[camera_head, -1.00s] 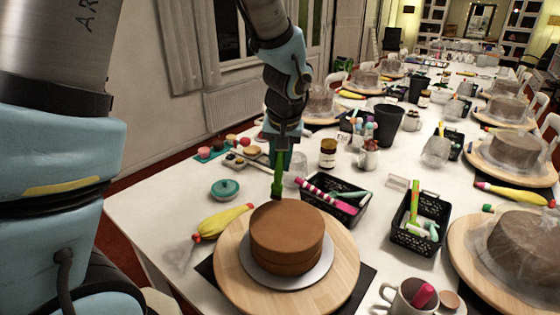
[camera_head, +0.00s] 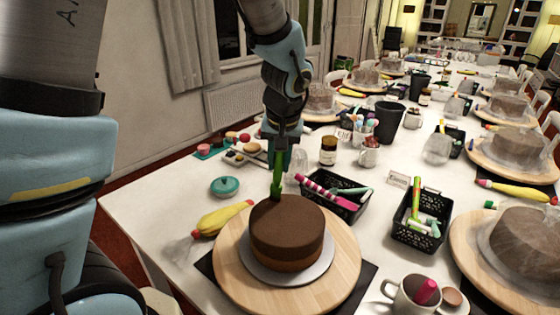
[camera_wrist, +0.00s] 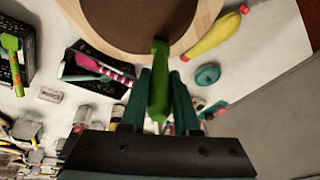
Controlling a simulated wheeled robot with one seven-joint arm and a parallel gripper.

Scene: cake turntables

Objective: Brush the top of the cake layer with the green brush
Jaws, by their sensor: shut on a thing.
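The round brown cake layer (camera_head: 286,234) sits on a grey disc (camera_head: 262,274) on a wooden turntable (camera_head: 240,285). Its top is now darker brown than its lighter side. My gripper (camera_head: 281,155) is shut on the green brush (camera_head: 278,178) and holds it upright, tip down, at the far left edge of the cake top. The tip appears to touch the top or sit just above it; I cannot tell which. In the wrist view the green brush (camera_wrist: 159,80) stands between the teal fingers of my gripper (camera_wrist: 160,100), and its end overlaps the cake edge.
A black basket (camera_head: 345,212) with a pink striped tool stands close behind the cake. Another black basket (camera_head: 420,240), a mug (camera_head: 402,296) and a yellow piping bag (camera_head: 222,217) surround the turntable. A teal lidded dish (camera_head: 225,186) sits left, with clear table around it.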

